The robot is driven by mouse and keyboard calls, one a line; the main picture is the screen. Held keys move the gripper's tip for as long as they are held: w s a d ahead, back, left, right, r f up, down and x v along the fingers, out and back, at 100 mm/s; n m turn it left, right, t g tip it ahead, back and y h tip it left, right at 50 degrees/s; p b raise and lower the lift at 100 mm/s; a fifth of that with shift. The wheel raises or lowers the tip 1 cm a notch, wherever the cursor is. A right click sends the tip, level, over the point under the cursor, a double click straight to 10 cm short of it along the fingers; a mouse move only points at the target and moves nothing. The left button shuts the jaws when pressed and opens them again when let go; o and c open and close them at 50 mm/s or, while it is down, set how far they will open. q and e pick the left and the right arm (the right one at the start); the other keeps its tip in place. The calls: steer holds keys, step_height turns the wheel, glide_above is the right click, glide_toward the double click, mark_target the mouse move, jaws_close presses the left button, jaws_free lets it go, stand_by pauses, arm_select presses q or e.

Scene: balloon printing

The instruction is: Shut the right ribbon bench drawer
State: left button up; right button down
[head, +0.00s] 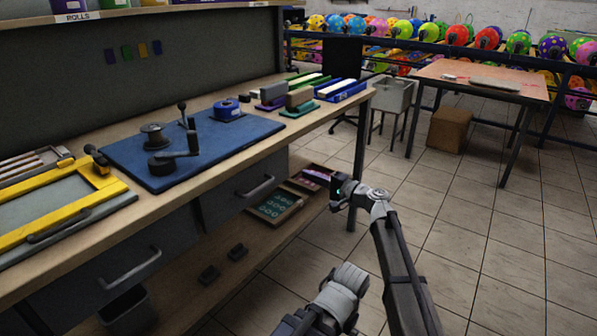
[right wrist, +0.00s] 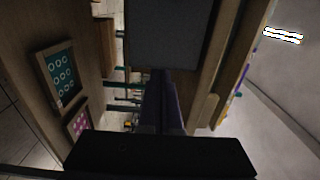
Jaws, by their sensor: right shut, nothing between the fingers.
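The ribbon bench (head: 215,140) runs along the left of the head view. Its right drawer (head: 240,196) has a dark grey front with a bar handle (head: 255,187). The front looks close to the bench face; I cannot tell whether a small gap remains. In the right wrist view, a plain grey panel (right wrist: 175,35), apparently the drawer front, lies ahead of the fingers. My right gripper (head: 338,192) is shut and empty, right of the drawer and apart from its handle. It also shows in the right wrist view (right wrist: 165,90). My left gripper is not in view.
The left drawer (head: 125,262) has its own handle. A lower shelf (head: 240,238) holds stencil trays and small dark blocks. A bench leg (head: 360,160) stands behind my right gripper. The tiled floor (head: 490,240) at right is clear.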

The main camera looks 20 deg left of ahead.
steer(key=s+d+f+n+g+h, duration=0.1)
steer(key=s+d+f+g+h, duration=0.1)
steer(key=s+d+f+h, duration=0.7)
steer(key=s+d+f+n+g+h, duration=0.2)
steer(key=s+d+f, duration=0.4)
steer(key=s+d, duration=0.75)
steer(key=s+d+f+n+g+h, duration=0.1)
steer(key=s+d+f+h, duration=0.6)
steer(key=d, duration=0.8)
steer(key=s+a+n+g, duration=0.1)
steer(key=s+a+n, duration=0.4)
steer(key=a, duration=0.5)
step_height(320, 180, up, 33)
steer(key=s+m+p, duration=0.1)
steer(key=p, duration=3.2)
steer(key=shift+s+a, duration=0.15)
steer(key=shift+s, duration=0.1)
